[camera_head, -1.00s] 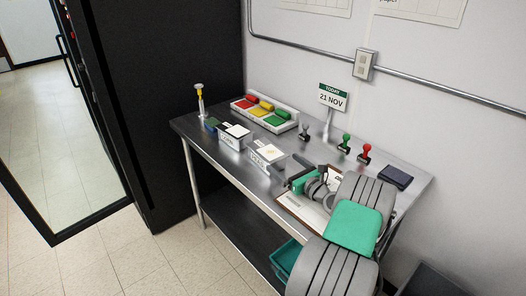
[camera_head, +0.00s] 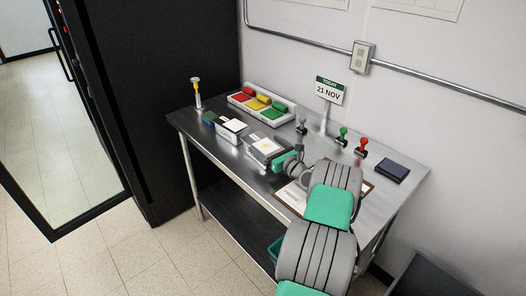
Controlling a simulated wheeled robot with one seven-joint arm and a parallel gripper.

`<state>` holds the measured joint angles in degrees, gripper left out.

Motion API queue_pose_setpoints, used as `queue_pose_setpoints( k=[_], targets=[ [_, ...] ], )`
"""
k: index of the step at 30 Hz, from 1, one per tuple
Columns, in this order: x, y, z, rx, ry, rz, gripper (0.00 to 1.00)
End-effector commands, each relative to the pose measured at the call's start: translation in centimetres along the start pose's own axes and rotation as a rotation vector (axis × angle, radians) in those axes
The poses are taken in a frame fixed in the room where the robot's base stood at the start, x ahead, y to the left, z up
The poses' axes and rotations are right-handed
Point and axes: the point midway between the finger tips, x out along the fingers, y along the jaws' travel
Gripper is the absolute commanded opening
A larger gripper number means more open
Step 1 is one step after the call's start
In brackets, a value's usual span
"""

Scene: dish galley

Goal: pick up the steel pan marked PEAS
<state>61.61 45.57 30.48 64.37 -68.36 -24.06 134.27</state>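Two small steel pans with front labels stand on the steel table (camera_head: 330,160). The left pan (camera_head: 226,136) has a white label too small to read surely. The right pan (camera_head: 265,146) has pale contents, and its front label is largely hidden by my gripper. I cannot read PEAS on either one now. My gripper (camera_head: 264,163) is at the front right of the right pan, very close to it. Its fingers are small and partly merged with the pan, so I cannot tell whether they touch it or how far apart they are.
A tray with red, yellow and green items (camera_head: 262,104) stands behind the pans. A date sign (camera_head: 328,91), several stamps (camera_head: 341,137), a dark pad (camera_head: 391,172) and a clipboard (camera_head: 293,196) are on the table. A yellow-and-white upright tool (camera_head: 197,92) stands at the left corner.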

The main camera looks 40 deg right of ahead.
Motion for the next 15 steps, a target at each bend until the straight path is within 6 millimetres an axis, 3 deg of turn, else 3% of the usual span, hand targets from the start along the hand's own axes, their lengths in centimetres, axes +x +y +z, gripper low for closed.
queue_pose_setpoints(
  k=[15],
  targets=[
    [0.04,0.10,-0.02,0.000,0.001,0.001,0.55]
  ],
)
